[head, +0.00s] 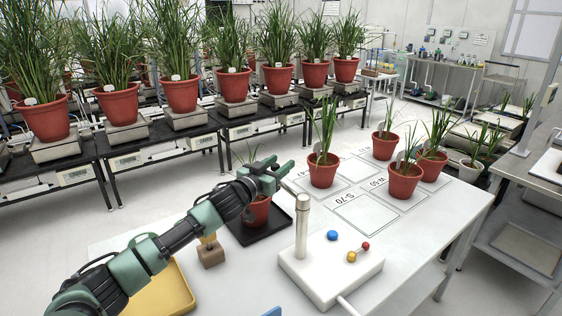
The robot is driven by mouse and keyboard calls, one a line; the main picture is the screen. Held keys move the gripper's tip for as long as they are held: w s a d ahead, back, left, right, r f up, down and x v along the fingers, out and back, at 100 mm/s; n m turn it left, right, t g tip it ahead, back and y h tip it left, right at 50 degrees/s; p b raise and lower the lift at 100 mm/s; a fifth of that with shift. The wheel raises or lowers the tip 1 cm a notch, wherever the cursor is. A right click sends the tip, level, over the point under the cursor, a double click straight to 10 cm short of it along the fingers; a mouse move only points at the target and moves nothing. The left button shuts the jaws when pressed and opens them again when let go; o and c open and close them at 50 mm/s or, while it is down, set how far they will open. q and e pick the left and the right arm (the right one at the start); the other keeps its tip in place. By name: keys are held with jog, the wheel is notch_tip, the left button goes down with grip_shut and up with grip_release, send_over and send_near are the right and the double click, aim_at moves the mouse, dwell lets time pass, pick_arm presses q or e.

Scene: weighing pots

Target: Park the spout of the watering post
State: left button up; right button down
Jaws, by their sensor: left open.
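The watering post is a pale metal upright (302,228) on a white base box (325,275) on the white table. I cannot make out a separate spout arm on it. The base carries a blue button (332,235) and a small red and yellow piece (358,252). My left gripper (279,166) is open, above and behind the post and apart from it. It is over a red pot (259,213) on a black tray (245,233); my arm partly hides that pot and its plant. My right gripper is out of view.
Several potted plants (404,181) stand at the table's back right, near a bare marked square (366,214). A wooden block (211,252) and yellow tray (172,290) lie near my left arm. A white rod (350,306) leaves the base at the front.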

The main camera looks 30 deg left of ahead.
pick_arm(q)
jog(key=shift+w, duration=0.5)
grip_shut()
dwell(1.2)
